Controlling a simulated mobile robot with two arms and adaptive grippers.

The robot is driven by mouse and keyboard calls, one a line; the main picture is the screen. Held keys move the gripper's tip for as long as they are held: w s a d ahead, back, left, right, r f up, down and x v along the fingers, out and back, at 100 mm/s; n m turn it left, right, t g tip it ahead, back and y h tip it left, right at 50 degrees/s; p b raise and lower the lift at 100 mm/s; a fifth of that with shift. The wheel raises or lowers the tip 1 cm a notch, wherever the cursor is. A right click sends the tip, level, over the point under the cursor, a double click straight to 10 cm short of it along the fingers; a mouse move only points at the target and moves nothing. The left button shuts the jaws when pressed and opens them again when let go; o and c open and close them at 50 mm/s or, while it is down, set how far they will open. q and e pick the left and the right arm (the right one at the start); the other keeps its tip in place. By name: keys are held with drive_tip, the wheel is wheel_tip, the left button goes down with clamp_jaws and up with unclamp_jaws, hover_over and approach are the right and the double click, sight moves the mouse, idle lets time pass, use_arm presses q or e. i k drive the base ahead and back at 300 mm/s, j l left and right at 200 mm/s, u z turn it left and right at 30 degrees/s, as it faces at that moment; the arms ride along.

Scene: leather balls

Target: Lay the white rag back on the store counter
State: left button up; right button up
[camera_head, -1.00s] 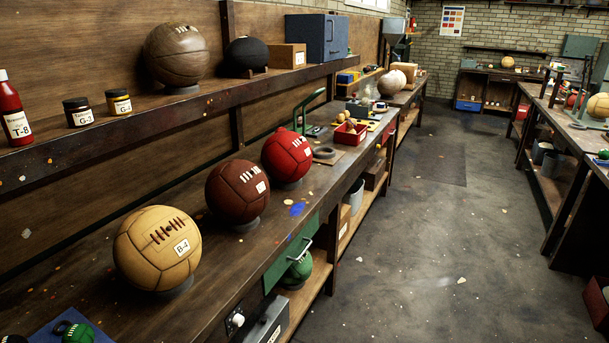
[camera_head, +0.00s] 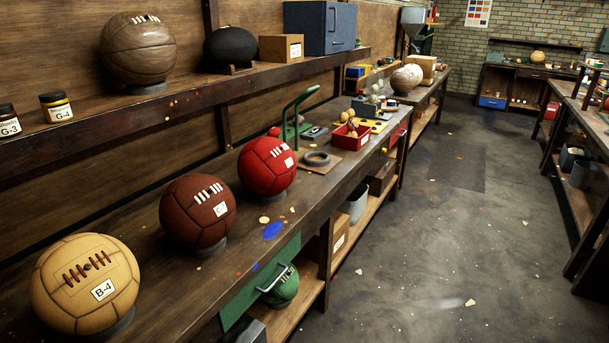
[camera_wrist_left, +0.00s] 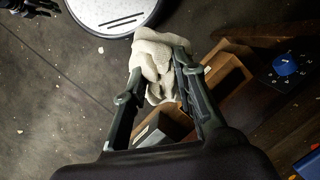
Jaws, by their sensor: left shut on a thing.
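In the left wrist view, the white rag (camera_wrist_left: 153,62) hangs crumpled between the fingertips of my left gripper (camera_wrist_left: 156,82), which is shut on it. Dark floor and part of a wooden shelf unit with boxes lie below it. In the head view, a long wooden counter (camera_head: 300,215) runs along the left wall. I cannot tell whether it is the store counter. Neither gripper nor the rag shows in the head view. A dark jointed part at the upper left edge of the left wrist view looks like my right gripper (camera_wrist_left: 32,7); its state is unclear.
A tan ball (camera_head: 85,283), a brown ball (camera_head: 197,212) and a red ball (camera_head: 267,166) stand along the counter. The floor aisle (camera_head: 420,245) is open; another bench stands right.

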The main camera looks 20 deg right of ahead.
sight(270, 228)
drive_tip(key=i+l, duration=0.15)
drive_tip(key=l, duration=0.2)
drive_tip(key=i+l, duration=0.1)
drive_tip(key=l, duration=0.3)
drive_tip(key=i+l, duration=0.15)
drive_tip(key=l, duration=0.2)
drive_tip(key=i+l, duration=0.15)
drive_tip(key=l, duration=0.25)
drive_tip(key=i+l, duration=0.1)
drive_tip(key=l, duration=0.25)
drive_tip(key=i+l, duration=0.15)
drive_tip(key=l, duration=0.25)
drive_tip(key=i+l, duration=0.15)
drive_tip(key=l, duration=0.2)
drive_tip(key=u, duration=0.05)
